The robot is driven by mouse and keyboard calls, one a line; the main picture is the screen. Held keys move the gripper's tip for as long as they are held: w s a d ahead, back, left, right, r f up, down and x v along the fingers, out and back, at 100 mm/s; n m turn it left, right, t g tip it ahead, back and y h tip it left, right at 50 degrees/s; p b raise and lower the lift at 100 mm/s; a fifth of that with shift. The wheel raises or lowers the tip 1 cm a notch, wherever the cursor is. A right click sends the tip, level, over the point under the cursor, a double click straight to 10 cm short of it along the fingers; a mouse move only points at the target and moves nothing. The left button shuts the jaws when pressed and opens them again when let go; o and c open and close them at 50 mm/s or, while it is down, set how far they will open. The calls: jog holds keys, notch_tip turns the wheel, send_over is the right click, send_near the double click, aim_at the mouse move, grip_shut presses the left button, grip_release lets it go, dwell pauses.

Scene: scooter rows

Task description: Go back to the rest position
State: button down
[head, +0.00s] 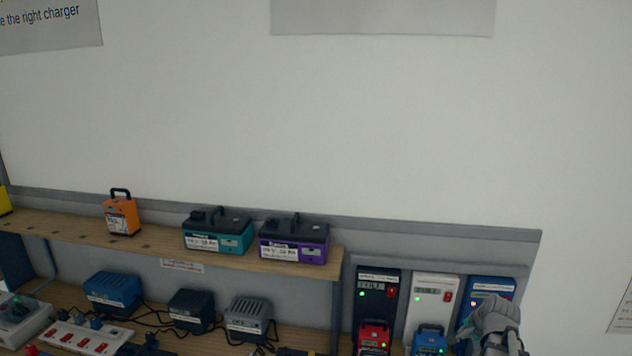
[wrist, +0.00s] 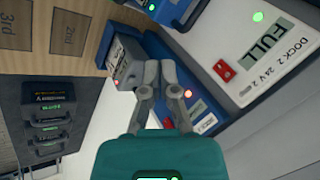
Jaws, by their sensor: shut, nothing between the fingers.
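My gripper shows in the wrist view (wrist: 156,75) with its two grey fingers together and nothing between them. In the head view, a grey part of my arm is at the lower right, in front of the blue dock (head: 487,288) and hiding its lower part. The fingertips cannot be made out there. In the wrist view the fingers are in front of the blue dock (wrist: 190,72). A grey block with a red light (wrist: 125,64) is just beyond the fingertips; I cannot tell whether they touch it. No rest position is marked in view.
The white dock (head: 432,297), reading FULL in the wrist view (wrist: 265,50), and black dock (head: 377,292) stand left of the blue one. Blue (head: 430,342) and red (head: 374,338) packs sit below them. A wooden shelf (head: 160,245) holds several packs.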

jog(key=s+a+f+n+g, duration=0.1)
jog(key=s+a+n+g, duration=0.1)
jog(key=a, duration=0.6)
jog(key=s+a+f+n+g+b, duration=0.1)
jog(key=s+a+f+n+g, duration=0.1)
jog(key=s+a+n, duration=0.3)
jog(key=s+a+f+n+g+b, duration=0.1)
jog(key=s+a+n, duration=0.3)
jog(key=a, duration=0.9)
jog(key=shift+s+f+n+g+h, duration=0.3)
jog(key=shift+f+n+g, duration=0.3)
jog(key=shift+n, duration=0.5)
